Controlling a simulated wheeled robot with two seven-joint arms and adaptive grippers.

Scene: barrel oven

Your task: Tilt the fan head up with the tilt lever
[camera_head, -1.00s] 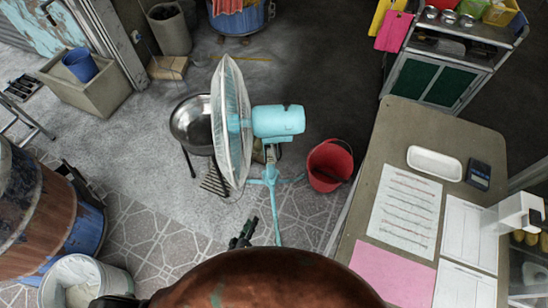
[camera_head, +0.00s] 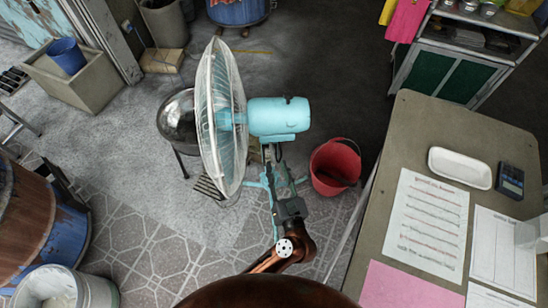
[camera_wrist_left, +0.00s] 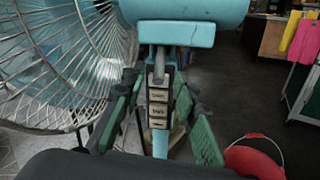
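The turquoise fan stands on the floor in the head view, its motor housing (camera_head: 279,117) behind a round wire cage (camera_head: 220,118) that faces left. The housing looks roughly level. My left gripper (camera_head: 279,172) is just below the housing, at the top of the stand. In the left wrist view, the two green-padded fingers of the left gripper (camera_wrist_left: 160,88) are spread on either side of the fan's neck and a slim grey lever (camera_wrist_left: 159,66). I see no finger contact. My right gripper is out of view.
A red bucket (camera_head: 335,167) stands right of the fan stand. A table (camera_head: 404,135) with papers and a white tray (camera_head: 460,168) is farther right. A metal bowl (camera_head: 177,122) on a stand is behind the cage. Patterned floor (camera_head: 150,250) is clear at front left.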

